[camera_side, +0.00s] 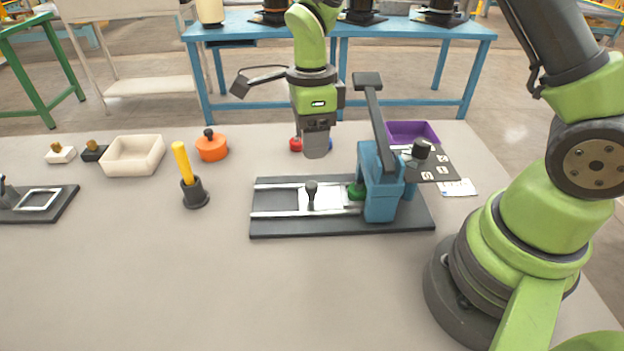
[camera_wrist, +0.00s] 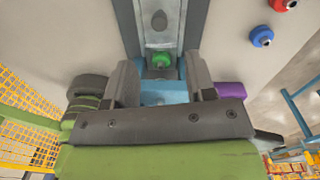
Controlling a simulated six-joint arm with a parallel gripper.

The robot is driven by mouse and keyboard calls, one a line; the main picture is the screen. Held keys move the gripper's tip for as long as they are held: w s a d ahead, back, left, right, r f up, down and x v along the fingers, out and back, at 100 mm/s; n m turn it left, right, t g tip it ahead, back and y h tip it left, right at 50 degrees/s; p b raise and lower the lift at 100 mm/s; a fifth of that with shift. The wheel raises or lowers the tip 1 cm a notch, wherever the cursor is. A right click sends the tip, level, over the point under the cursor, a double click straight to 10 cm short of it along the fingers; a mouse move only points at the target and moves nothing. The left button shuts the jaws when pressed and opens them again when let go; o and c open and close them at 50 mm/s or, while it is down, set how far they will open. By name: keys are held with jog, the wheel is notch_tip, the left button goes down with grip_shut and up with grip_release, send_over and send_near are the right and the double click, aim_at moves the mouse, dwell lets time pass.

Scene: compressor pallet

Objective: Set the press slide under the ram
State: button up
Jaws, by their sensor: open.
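The press slide (camera_side: 328,199) is a pale plate with an upright black knob (camera_side: 311,188), lying between two light rails on the press's dark base (camera_side: 300,230). The slide sits left of the blue press frame (camera_side: 381,185). A green piece (camera_side: 357,190) is at the frame's left side, by the slide's right end. My gripper (camera_side: 317,145) is above the slide, apart from it. In the wrist view, my gripper's fingers (camera_wrist: 163,72) are spread and empty, with the green piece (camera_wrist: 161,60) seen between them and the knob (camera_wrist: 158,20) beyond. The ram is hidden behind the frame.
The press lever (camera_side: 375,120) rises close right of my gripper. A purple bin (camera_side: 412,132) and a dark plate (camera_side: 438,165) are right of the press. A yellow-handled tool (camera_side: 183,165), an orange pot (camera_side: 211,147) and a cream tray (camera_side: 133,155) stand left. The front table is clear.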

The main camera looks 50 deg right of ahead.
aim_at(312, 184)
notch_tip(312, 184, down, 9)
jog(key=shift+s+a+f, duration=0.1)
jog(key=shift+s+f, duration=0.05)
jog(key=shift+f, duration=0.05)
dwell(0.3)
grip_shut()
jog(key=shift+s+d, duration=1.3)
